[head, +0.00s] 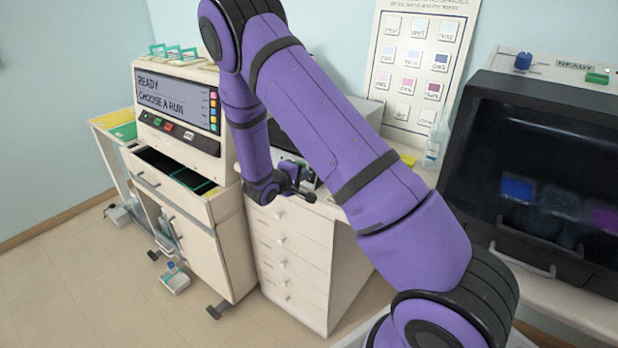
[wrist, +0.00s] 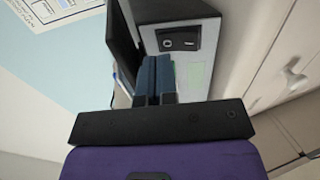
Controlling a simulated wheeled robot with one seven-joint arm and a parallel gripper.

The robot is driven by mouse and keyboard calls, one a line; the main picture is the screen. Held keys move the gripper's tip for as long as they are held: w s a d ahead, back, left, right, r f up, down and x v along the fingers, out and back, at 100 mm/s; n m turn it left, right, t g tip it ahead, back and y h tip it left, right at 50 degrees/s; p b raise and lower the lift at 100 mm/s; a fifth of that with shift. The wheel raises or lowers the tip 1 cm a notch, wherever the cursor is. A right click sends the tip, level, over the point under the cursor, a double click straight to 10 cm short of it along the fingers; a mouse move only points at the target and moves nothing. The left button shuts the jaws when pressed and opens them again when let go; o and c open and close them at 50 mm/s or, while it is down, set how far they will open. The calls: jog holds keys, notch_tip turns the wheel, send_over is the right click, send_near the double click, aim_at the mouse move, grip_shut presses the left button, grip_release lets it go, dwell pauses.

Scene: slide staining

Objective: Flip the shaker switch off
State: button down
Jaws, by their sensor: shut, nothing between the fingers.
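The shaker (wrist: 215,30) is a pale grey box with a dark top, seen close up in the wrist view. Its switch (wrist: 180,38) is a small black rocker in a dark panel on the front face, with a pale round mark. Which way the rocker is tipped is too small to tell. My gripper (wrist: 157,62) is shut and empty, its blue-grey fingers pointing at the shaker's front, just beside the switch panel. Whether the fingertips touch the shaker I cannot tell. In the head view my gripper (head: 306,195) is at the counter's front edge, and my arm hides much of the shaker.
A drawer cabinet (head: 290,258) stands under the counter. The stainer with a lit screen (head: 178,97) stands left, its drawer (head: 165,185) open. A dark-fronted hood (head: 560,165) is at the right. A colour chart (head: 425,65) hangs on the wall. The floor in front is mostly clear.

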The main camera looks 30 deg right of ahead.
jog(key=r+v, duration=0.2)
jog(key=v, duration=0.8)
jog(key=shift+r, duration=0.3)
jog(key=shift+w, duration=0.15)
jog(key=shift+d, duration=0.1)
jog(key=s+d+r+m+g+y, duration=0.3)
jog(key=s+r+m+g+y, duration=0.15)
jog(key=s+r, duration=1.05)
jog(key=s+a+r+t+y, duration=0.2)
jog(key=s+r, duration=0.4)
jog(key=s, duration=0.3)
jog(key=s+a+r+t+y, duration=0.2)
jog(key=s+a+r+y, duration=0.3)
jog(key=s, duration=0.4)
jog(key=shift+s+a+r+y, duration=0.2)
jog(key=shift+r+y, duration=0.4)
jog(key=shift+y, duration=0.65)
jog(key=shift+n+t, duration=0.25)
